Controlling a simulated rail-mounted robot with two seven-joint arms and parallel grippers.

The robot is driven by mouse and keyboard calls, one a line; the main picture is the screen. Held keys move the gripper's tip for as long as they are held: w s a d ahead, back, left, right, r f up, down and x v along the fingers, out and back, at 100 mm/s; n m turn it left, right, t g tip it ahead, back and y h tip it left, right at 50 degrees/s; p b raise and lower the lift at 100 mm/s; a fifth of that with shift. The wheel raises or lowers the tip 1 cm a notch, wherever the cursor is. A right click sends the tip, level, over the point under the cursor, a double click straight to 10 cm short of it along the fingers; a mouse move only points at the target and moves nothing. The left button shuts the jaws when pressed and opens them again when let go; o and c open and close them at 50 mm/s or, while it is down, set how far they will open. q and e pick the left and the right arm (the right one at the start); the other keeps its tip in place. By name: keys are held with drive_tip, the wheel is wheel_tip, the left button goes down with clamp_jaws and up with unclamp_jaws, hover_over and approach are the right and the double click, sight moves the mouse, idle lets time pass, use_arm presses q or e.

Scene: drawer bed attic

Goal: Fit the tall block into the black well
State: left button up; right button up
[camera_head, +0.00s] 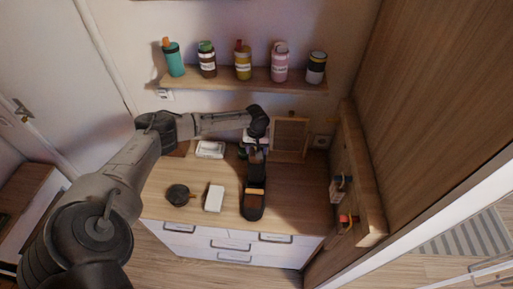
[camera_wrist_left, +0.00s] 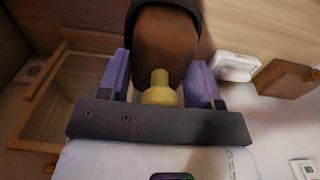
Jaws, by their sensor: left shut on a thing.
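My left gripper (camera_head: 256,149) is above the back end of the long black holder (camera_head: 254,211) on the dresser top. In the left wrist view its purple fingers (camera_wrist_left: 160,84) are shut around a yellow knob (camera_wrist_left: 160,88). A brown body (camera_wrist_left: 165,45) shows just beyond the knob; I take knob and body to be the tall block. A dark rim (camera_wrist_left: 140,12) curves around the far side of the brown body. I cannot tell whether the block is inside the black well or only over it. My right gripper is not in view.
A small black pan (camera_head: 178,194) and a white block (camera_head: 214,198) lie left of the holder. A white tray (camera_head: 210,149) and a wooden frame (camera_head: 291,138) stand behind. A bottle shelf (camera_head: 245,80) hangs above. The dresser top right of the holder is clear.

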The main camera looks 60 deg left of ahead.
use_arm(q)
drive_tip(key=shift+f, duration=0.45)
drive_tip(key=o, duration=1.3)
